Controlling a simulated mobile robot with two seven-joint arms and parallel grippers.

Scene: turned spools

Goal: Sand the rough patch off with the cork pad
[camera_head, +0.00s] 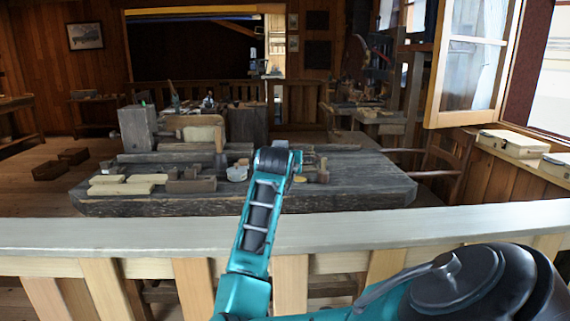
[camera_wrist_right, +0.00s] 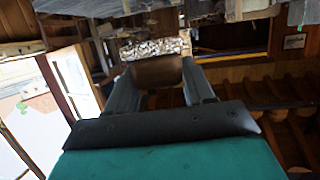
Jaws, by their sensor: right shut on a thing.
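My right gripper (camera_wrist_right: 159,68) is shut on a brown block, which looks like the cork pad (camera_wrist_right: 157,74), between its two grey fingers in the right wrist view. A pale, speckled, rough-looking strip (camera_wrist_right: 155,47) shows just beyond the pad; I cannot tell whether it is the rough patch or part of the pad, nor whether they touch. In the head view my right arm reaches over the workbench (camera_head: 330,192), and its gripper and the pad are hidden behind the wrist. My left gripper is not in view.
A railing (camera_head: 130,236) crosses in front of the bench. Pale wood pieces (camera_head: 121,189), a grey block (camera_head: 137,129) and several tools crowd the bench's left half. The bench's front right is mostly clear. A chair (camera_head: 440,168) stands at its right.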

